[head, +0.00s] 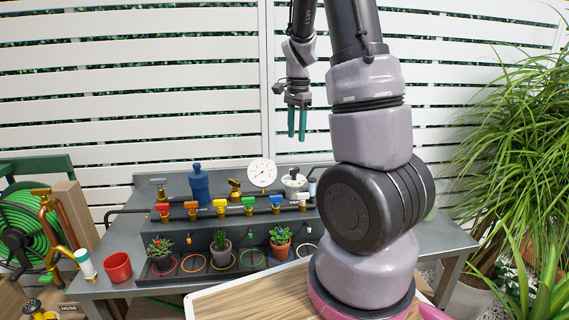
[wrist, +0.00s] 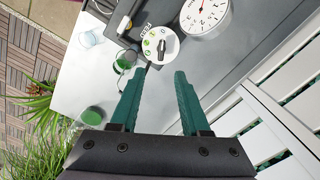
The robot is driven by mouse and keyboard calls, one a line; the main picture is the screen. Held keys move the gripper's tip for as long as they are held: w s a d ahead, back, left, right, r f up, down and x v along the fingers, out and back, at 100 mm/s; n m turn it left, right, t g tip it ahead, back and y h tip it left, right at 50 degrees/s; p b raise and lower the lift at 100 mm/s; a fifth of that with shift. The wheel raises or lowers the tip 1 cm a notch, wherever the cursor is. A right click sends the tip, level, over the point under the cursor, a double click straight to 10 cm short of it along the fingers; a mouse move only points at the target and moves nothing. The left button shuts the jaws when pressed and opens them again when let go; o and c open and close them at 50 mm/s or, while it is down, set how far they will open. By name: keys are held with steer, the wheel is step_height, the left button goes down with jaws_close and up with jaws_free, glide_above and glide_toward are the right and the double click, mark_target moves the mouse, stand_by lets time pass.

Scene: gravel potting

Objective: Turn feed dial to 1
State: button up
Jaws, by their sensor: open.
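The feed dial (wrist: 160,44) is a round white disc with a dark-and-silver pointer knob, green marks and the word FEED beside it. In the wrist view it lies beyond my fingertips, near the top middle. In the head view the dial (head: 294,180) stands at the back of the bench, right of the gauge. My gripper (head: 297,138) hangs above the back of the bench, above and apart from the dial. Its green fingers (wrist: 158,75) are spread with nothing between them. The number the pointer marks is too small to read.
A white round gauge (head: 262,173) stands next to the dial, left in the head view. A row of coloured valves (head: 220,207) runs along a pipe in front. Potted plants (head: 222,248) and a red cup (head: 117,267) sit nearer. A white slatted fence (head: 150,100) stands behind.

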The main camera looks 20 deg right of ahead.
mark_target(295, 168)
steer(key=f, duration=1.1)
steer(key=shift+w+d+f, duration=0.1)
steer(key=shift+w+f, duration=0.2)
steer(key=shift+w, duration=0.05)
jaws_close()
